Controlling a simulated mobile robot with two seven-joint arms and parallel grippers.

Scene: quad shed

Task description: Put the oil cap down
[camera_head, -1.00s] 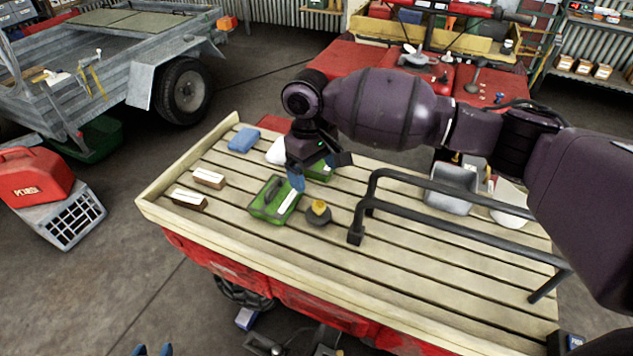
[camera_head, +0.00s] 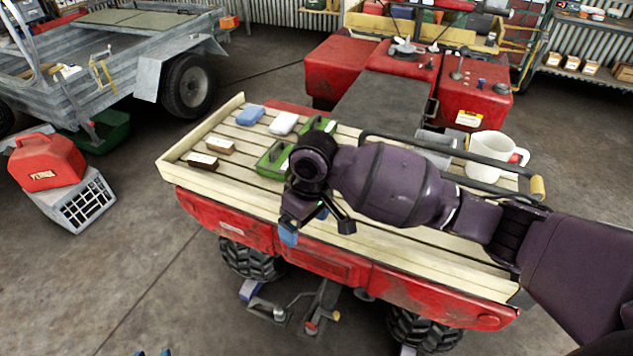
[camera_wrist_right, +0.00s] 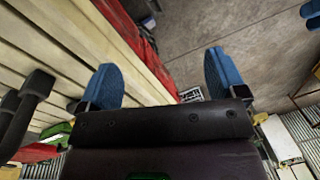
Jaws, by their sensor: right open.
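My right gripper (camera_head: 308,228) is open, with its blue fingertips apart over the near edge of the wooden deck (camera_head: 225,173). In the right wrist view the open fingers (camera_wrist_right: 165,82) have nothing between them but the deck edge, red bodywork and floor. I cannot make out the oil cap in any view now. A small dark round thing with a yellow top, seen earlier beside the green box (camera_head: 270,160), is hidden behind my right arm.
The deck also holds brown-and-white blocks (camera_head: 220,145), a blue block (camera_head: 250,116), a white block (camera_head: 283,124), and a black rail (camera_head: 400,143). A white mug (camera_head: 490,158) and a grey bin (camera_head: 437,148) are at the right.

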